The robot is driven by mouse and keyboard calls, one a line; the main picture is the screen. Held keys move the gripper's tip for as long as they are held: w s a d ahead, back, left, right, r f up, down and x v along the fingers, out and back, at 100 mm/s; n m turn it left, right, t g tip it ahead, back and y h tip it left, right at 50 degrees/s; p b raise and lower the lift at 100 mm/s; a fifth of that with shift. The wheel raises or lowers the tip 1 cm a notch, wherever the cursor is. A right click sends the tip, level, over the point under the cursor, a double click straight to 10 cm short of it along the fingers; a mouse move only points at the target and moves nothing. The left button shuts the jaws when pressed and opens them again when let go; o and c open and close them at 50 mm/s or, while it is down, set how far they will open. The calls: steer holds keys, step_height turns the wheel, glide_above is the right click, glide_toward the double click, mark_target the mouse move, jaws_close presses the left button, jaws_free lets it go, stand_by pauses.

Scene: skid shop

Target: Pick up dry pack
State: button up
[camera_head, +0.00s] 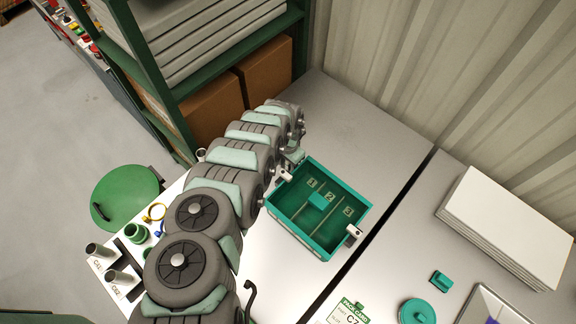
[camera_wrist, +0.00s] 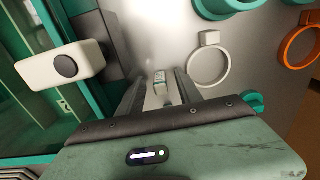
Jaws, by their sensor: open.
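My gripper (camera_wrist: 160,88) shows in the wrist view with its two dark fingers apart. In the head view my arm's end is beside the upper left corner of the teal tray (camera_head: 277,221), and the fingers are mostly hidden. No other clear dry pack shows.
In the wrist view, a white tray latch (camera_wrist: 60,64) is close at left; a white ring (camera_wrist: 209,68) and an orange ring (camera_wrist: 298,47) are at right. In the head view, white panels (camera_head: 505,225) are stacked at right, shelves (camera_head: 140,95) stand behind my arm, and a green stool (camera_head: 125,195) is at left.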

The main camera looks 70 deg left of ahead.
steer(key=shift+s+f, duration=0.1)
steer(key=shift+f, duration=0.3)
jaws_close()
stand_by(0.4)
